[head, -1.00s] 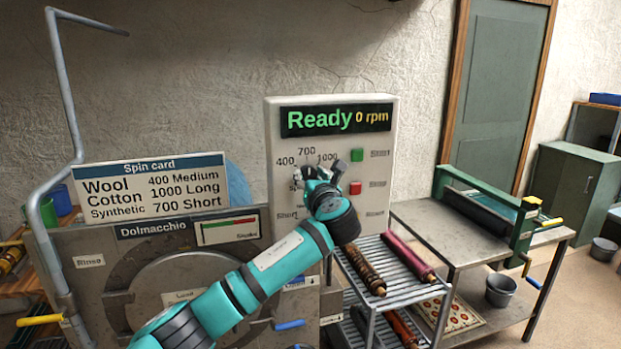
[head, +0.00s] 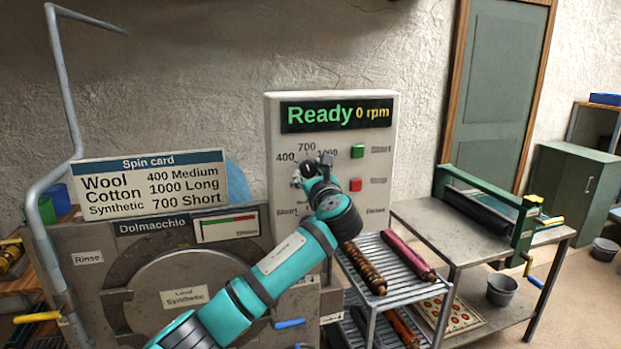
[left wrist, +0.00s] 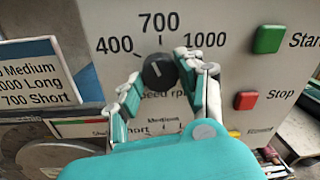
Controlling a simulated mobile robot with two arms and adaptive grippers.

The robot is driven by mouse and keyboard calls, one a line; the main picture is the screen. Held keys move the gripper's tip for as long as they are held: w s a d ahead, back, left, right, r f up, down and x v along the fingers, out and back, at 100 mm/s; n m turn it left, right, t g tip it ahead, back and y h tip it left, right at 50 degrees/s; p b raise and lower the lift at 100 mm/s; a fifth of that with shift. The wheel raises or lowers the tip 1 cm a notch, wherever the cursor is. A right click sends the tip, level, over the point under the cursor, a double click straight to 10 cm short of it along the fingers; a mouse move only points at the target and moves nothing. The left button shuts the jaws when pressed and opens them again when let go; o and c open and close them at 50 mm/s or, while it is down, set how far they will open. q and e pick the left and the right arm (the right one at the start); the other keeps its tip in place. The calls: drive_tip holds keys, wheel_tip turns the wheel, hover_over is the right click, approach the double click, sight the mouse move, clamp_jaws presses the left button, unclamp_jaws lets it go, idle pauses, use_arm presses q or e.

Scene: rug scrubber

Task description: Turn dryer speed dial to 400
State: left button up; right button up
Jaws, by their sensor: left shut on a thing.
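The dryer speed dial (left wrist: 158,72) is a round black knob on the pale control panel, below the 700 label and between the 400 and 1000 labels. It also shows in the head view (head: 308,168), partly covered by my gripper. I cannot clearly tell where its pointer points. My left gripper (left wrist: 157,70) has one finger on each side of the dial and is shut on it. In the head view the left gripper (head: 311,171) is at the dial, its arm coming up from below. The display (head: 337,116) reads Ready and 0 rpm. My right gripper is not in view.
Green start (left wrist: 268,38) and red stop (left wrist: 246,100) buttons sit right of the dial, close to the right finger. A lower control labelled Medium and Short is mostly hidden by my gripper. The spin card (head: 150,188) stands left; a rack (head: 385,275) with rolls stands right.

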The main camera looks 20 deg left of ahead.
use_arm(q)
drive_tip(key=n+b, duration=0.2)
drive_tip(key=n, duration=0.2)
drive_tip(key=shift+f+n+y, duration=0.15)
drive_tip(key=shift+n+y, duration=0.15)
drive_tip(key=shift+n+b, duration=0.85)
drive_tip(key=shift+n, duration=0.65)
drive_tip(key=o, duration=1.2)
drive_tip(key=shift+c, duration=0.2)
drive_tip(key=v, duration=1.2)
